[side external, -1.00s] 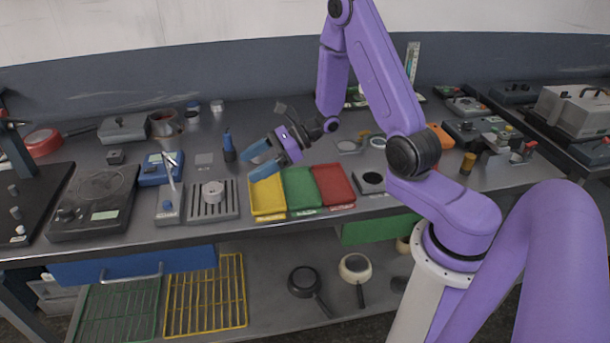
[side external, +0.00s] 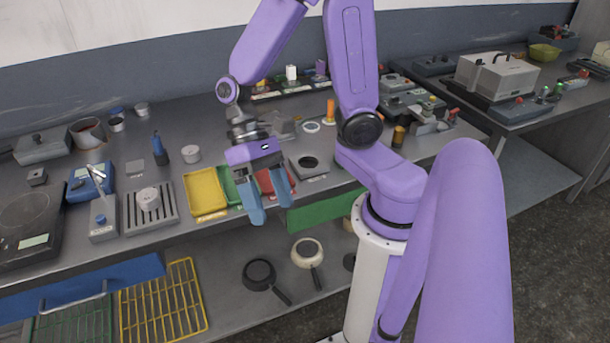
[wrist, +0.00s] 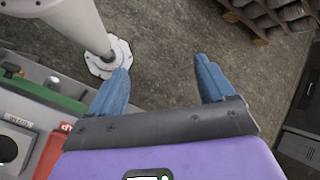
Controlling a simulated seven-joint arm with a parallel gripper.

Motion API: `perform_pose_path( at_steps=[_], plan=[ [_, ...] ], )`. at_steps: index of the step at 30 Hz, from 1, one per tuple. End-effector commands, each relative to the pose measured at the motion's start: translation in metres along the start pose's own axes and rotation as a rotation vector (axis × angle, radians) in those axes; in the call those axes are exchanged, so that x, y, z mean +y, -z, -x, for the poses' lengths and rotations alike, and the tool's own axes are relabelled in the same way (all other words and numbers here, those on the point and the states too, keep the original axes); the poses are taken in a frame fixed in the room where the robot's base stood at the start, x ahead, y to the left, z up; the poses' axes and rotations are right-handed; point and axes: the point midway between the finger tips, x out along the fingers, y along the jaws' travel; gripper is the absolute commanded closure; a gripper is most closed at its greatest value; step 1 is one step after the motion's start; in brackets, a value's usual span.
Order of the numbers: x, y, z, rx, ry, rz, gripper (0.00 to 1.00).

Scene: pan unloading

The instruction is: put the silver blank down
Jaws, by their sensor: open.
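A small silver cylinder (side external: 191,154), which looks like the silver blank, stands upright on the bench behind the yellow tray (side external: 204,190), right of a blue-topped bottle (side external: 160,149). A second, similar cylinder (side external: 148,199) stands on the slotted grey plate (side external: 167,219). My gripper (side external: 270,206) is open, to the right of and nearer than both cylinders. It hangs in front of the green tray (side external: 229,190) and red tray (side external: 264,181), hiding parts of them. In the wrist view my open fingers (wrist: 160,75) have nothing between them, with only floor behind.
A grey block with a round hole (side external: 308,166) lies right of the trays. Pans (side external: 259,274) and wire racks (side external: 162,303) are on the shelf below.

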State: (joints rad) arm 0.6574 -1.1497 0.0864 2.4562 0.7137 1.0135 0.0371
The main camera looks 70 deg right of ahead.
Motion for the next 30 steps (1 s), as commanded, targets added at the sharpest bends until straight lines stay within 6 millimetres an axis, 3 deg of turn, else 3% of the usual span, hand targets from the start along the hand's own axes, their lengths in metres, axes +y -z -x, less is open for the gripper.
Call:
perform_pose_path(
  at_steps=[6,15,21,30],
  plan=[
    [0.025,-0.033,-0.001,0.078,-0.267,0.422,0.18],
    [0.041,-0.053,0.012,0.215,-0.538,0.945,0.18],
    [0.04,-0.058,0.018,0.266,-0.61,1.109,0.18],
    [0.04,-0.058,0.018,0.272,-0.62,1.129,0.18]
  ],
)
